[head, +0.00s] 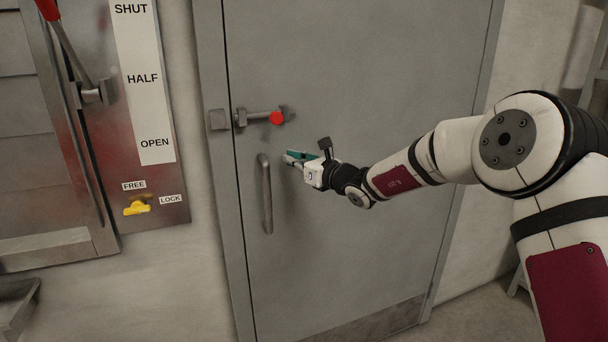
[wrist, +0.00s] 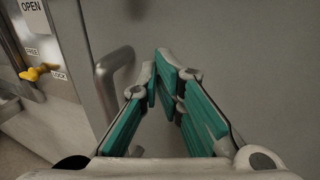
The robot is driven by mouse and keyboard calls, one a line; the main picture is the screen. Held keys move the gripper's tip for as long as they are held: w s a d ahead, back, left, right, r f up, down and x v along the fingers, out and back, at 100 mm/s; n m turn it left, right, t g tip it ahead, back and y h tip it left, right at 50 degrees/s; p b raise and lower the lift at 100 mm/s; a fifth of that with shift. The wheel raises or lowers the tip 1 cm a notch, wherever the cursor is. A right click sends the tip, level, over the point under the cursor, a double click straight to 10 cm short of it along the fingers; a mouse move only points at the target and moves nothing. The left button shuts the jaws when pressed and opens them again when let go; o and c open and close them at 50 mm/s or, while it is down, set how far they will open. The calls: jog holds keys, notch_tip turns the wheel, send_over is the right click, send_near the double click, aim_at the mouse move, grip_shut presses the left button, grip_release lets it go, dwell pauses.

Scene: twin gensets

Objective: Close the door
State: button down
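The grey door (head: 340,230) fills the middle of the head view and looks about flush with its frame (head: 222,200); I cannot tell whether a small gap is left. A vertical bar handle (head: 265,195) is near its left edge and also shows in the wrist view (wrist: 110,78). Above the handle is a slide bolt (head: 258,117) with a red knob (head: 277,118); a square keeper (head: 217,120) sits on the frame. My gripper (head: 288,158) is just right of the handle's upper end, in front of the door. Its teal-padded fingers meet at the tips (wrist: 157,64), with nothing seen between them.
On the left wall, a panel carries SHUT, HALF and OPEN labels (head: 142,80), a red-topped lever (head: 70,45) and a yellow FREE/LOCK knob (head: 137,207). A grey tray-like thing (head: 18,300) is at the lower left. Bare floor shows at the lower right.

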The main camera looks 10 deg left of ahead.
jog(key=s+d+r+n+g+h+p, duration=0.1)
jog(key=s+d+r+n+g, duration=0.25)
jog(key=s, duration=0.65)
jog(key=s+d+r+n+g+h+p, duration=0.15)
jog(key=s+d+n, duration=0.25)
jog(key=s+n, duration=0.45)
jog(key=s+d+r+n+g, duration=0.2)
jog(key=s+d+n+g, duration=0.15)
jog(key=s, duration=0.75)
jog(key=s+d+f+n+t+h+p, duration=0.1)
jog(key=s+d+n+h, duration=0.3)
jog(key=s+d, duration=0.7)
jog(key=s+d+f+n+t+h+p, duration=0.1)
jog(key=s+d+n+h, duration=0.4)
jog(key=d, duration=1.3)
jog(key=s+h+p, duration=0.1)
jog(key=s+h, duration=0.2)
jog(key=s, duration=0.4)
jog(key=shift+d+f, duration=0.2)
jog(key=shift+f, duration=0.05)
